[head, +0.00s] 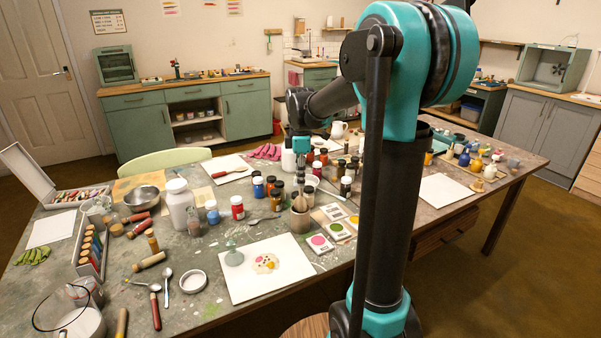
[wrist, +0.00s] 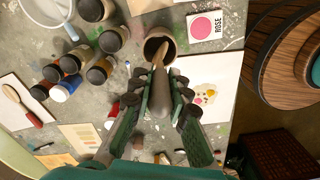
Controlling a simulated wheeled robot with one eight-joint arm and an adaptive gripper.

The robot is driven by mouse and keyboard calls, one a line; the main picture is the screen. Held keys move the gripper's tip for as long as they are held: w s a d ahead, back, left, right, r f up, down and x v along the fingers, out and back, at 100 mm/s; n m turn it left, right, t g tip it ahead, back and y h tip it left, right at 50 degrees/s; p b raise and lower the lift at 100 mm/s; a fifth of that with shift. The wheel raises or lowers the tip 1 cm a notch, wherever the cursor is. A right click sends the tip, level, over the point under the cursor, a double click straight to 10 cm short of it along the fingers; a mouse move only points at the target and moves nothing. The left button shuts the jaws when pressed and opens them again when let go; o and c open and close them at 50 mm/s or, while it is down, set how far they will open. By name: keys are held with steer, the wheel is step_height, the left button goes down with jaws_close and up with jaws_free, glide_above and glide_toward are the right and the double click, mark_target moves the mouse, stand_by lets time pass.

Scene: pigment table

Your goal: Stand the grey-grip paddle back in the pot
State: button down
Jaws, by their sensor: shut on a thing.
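My gripper (head: 300,183) is above the table's middle, pointing down, and in the wrist view its two dark fingers (wrist: 160,103) close on the grey grip of the paddle (wrist: 160,98). The paddle's wooden end (head: 300,204) points down at the pot. The pot (head: 299,222) is a small brownish round vessel standing on the table. In the wrist view the wooden tip overlaps the dark mouth of the pot (wrist: 169,40). I cannot tell how deep the tip is inside. The grip is mostly hidden by the fingers in the head view.
Lidded jars (head: 238,207) crowd the left and back of the pot. Colour cards, one marked ROSE (wrist: 206,24), lie to its right. A white sheet with a paint patch (head: 258,285) lies in front. A red-handled brush (head: 226,173) rests on another sheet.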

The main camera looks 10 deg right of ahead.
steer(key=shift+f, duration=1.5)
steer(key=c, duration=1.4)
jaws_free()
step_height(320, 180, up, 12)
